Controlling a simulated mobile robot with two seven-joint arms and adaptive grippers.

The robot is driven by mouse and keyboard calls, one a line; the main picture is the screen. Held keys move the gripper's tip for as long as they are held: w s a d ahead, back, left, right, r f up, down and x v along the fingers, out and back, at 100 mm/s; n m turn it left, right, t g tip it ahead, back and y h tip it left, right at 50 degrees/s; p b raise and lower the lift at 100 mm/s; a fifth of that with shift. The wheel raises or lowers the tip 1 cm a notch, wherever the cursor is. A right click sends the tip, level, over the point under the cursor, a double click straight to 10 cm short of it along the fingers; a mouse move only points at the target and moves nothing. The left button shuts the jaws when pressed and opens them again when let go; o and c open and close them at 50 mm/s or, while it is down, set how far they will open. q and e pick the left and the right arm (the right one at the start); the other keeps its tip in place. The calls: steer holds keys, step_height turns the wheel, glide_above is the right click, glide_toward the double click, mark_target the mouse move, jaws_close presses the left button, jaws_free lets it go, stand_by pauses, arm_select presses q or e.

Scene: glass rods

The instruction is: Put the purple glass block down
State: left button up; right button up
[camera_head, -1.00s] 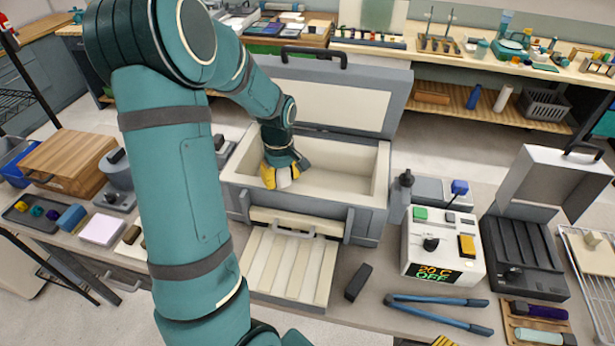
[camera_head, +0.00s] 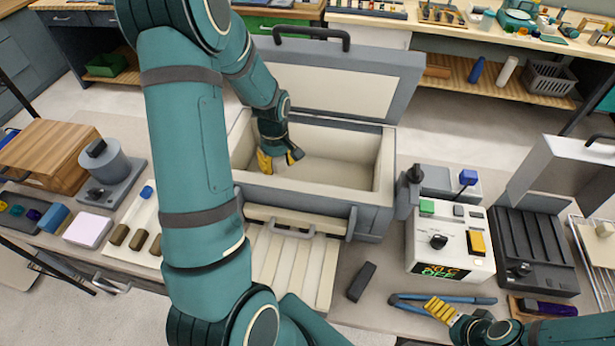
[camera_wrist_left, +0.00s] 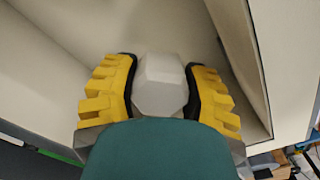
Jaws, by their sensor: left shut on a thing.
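My left gripper (camera_head: 278,160) reaches down inside the open chest (camera_head: 330,212), near its left end. In the left wrist view its yellow fingers (camera_wrist_left: 160,92) are shut on a pale grey, faceted block (camera_wrist_left: 160,82). The block looks grey, not clearly purple. In the head view the fingers hide it, and I cannot tell whether it touches the chest floor (camera_head: 335,172). My right gripper (camera_head: 441,309) shows at the lower right, above blue-handled tongs (camera_head: 410,300); I cannot tell whether its fingers are open.
The chest's lid (camera_head: 340,85) stands open at the back. A white control box (camera_head: 450,242) is to the right, beside a dark open case (camera_head: 535,250). A dark block (camera_head: 361,282) lies in front. The right part of the chest floor looks clear.

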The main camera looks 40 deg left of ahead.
mark_target(308, 181)
arm_select(q)
step_height(308, 181, down, 6)
steer(key=shift+f, duration=0.15)
arm_select(e)
steer(key=shift+f, duration=0.2)
arm_select(q)
steer(key=w+d, duration=0.2)
steer(key=shift+w+f, duration=0.2)
steer(key=shift+w, duration=0.2)
arm_select(e)
steer(key=shift+r, duration=0.25)
arm_select(q)
steer(key=shift+w+d, duration=0.4)
steer(key=w+d, duration=0.2)
steer(key=w, duration=0.1)
steer(key=shift+d+p, duration=0.1)
steer(key=shift+p, duration=0.3)
arm_select(e)
steer(key=shift+r, duration=0.3)
arm_select(q)
steer(key=shift+s+f, duration=0.1)
steer(key=shift+f, duration=0.35)
arm_select(e)
steer(key=shift+r, duration=0.1)
arm_select(q)
steer(key=shift+f, duration=0.15)
